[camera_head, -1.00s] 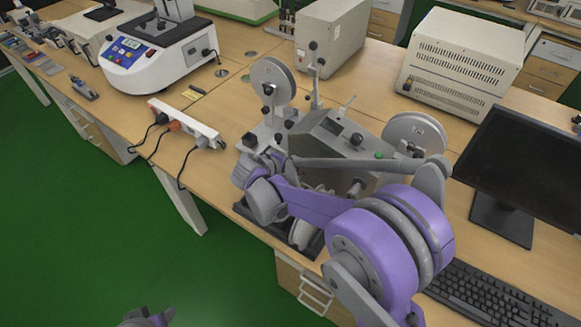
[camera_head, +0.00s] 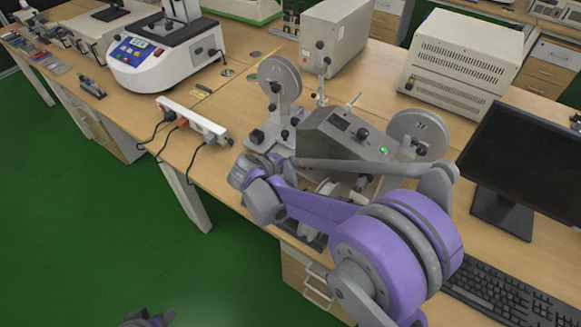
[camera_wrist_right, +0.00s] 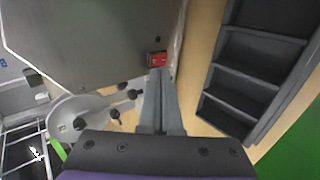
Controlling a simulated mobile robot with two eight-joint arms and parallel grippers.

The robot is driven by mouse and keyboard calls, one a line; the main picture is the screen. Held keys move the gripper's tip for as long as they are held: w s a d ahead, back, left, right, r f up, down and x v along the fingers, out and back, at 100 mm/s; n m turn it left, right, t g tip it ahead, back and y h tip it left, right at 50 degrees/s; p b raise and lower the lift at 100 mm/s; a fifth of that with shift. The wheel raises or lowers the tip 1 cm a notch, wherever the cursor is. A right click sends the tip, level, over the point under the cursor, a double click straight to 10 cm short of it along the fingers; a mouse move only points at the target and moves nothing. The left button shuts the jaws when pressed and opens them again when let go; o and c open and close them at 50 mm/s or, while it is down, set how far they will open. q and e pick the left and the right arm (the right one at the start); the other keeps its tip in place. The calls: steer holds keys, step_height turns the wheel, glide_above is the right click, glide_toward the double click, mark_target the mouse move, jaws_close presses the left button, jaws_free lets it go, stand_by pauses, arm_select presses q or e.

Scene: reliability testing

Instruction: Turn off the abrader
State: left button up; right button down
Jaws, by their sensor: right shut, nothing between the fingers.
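The abrader (camera_head: 328,137) is a grey machine with reels and knobs on the bench in the head view. A green button (camera_head: 383,150) on its front panel looks lit. In the right wrist view its grey housing (camera_wrist_right: 95,45) fills the upper left, with a small red switch (camera_wrist_right: 157,59) at the housing's lower edge. My right gripper (camera_wrist_right: 160,72) is shut and empty, its fingertips at the red switch; contact cannot be told. In the head view my right arm hides that gripper. Only a piece of my left arm shows at the bottom edge.
A white power strip (camera_head: 192,118) with plugged cables lies left of the abrader. A monitor (camera_head: 525,155) and keyboard (camera_head: 505,297) stand to the right. A dark slotted rack (camera_wrist_right: 250,65) is right of the gripper in the wrist view.

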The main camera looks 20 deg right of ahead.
steer(key=s+a+r, duration=0.2)
steer(key=a+r, duration=0.2)
steer(key=r, duration=0.3)
steer(key=shift+s+a+r, duration=0.15)
steer(key=shift+s+r, duration=0.1)
steer(key=shift+r, duration=0.15)
